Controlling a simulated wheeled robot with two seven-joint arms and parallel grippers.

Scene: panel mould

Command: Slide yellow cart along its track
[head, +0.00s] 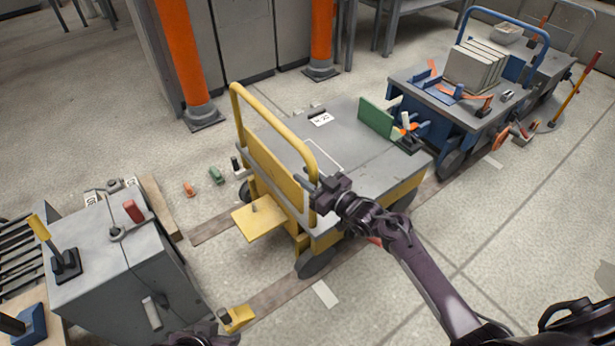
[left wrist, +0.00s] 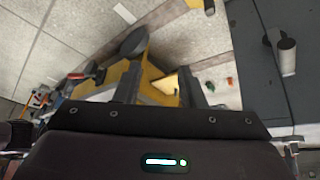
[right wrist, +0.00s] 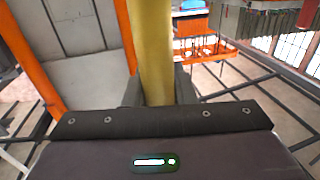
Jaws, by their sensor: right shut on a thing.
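The yellow cart (head: 268,165) has a grey top (head: 350,165), a yellow tubular push handle (head: 245,97) and dark wheels. It stands upright over brown track strips (head: 272,300) on the floor. My right gripper (head: 318,191) is shut on the near upright of the handle; in the right wrist view the yellow bar (right wrist: 155,50) runs between its fingers. My left gripper (left wrist: 158,88) is open and empty, with the cart's yellow body beyond it in the left wrist view. In the head view it is at the bottom edge, partly cut off.
A grey cabinet with levers (head: 130,260) stands left of the track. A yellow block (head: 238,318) sits at the track's near end. A blue cart (head: 450,100) with stacked panels stands behind. Orange posts (head: 183,60) rise at the back. Floor at right is mostly clear.

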